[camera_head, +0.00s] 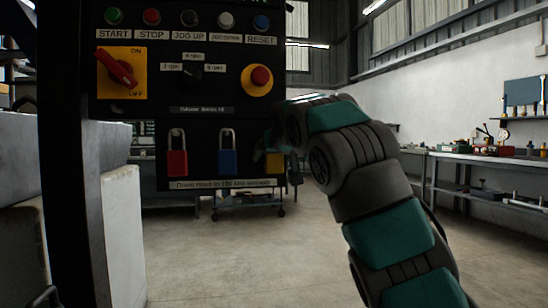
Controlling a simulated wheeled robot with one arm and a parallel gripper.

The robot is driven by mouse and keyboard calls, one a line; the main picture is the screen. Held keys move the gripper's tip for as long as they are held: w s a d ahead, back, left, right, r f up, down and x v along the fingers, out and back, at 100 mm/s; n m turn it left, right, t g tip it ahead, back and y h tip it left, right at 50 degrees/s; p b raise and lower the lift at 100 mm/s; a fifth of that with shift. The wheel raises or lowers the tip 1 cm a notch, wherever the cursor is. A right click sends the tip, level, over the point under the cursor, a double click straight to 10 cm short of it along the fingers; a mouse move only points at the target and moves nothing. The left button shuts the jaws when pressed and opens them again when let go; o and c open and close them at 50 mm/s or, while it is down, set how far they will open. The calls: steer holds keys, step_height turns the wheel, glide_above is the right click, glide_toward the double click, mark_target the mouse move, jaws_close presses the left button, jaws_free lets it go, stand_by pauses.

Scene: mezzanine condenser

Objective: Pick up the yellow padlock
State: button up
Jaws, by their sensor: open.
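The yellow padlock (273,163) hangs at the right end of the lower row on the black control panel (220,115). Its upper part is hidden behind my gripper. My gripper (266,152) is at the panel's right edge, over the top of the yellow padlock. It is open, but its fingers are small and dark here, and I cannot tell whether they are around the shackle or in front of it. A red padlock (177,163) and a blue padlock (227,162) hang to the left with their silver shackles up.
Above the padlocks are a red rotary switch (118,68), a red emergency button (260,76) and a row of push buttons. A dark post (70,160) stands at the left. A workbench (490,160) runs along the right wall. The floor (240,260) in front is clear.

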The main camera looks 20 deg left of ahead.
jaws_close()
stand_by(0.8)
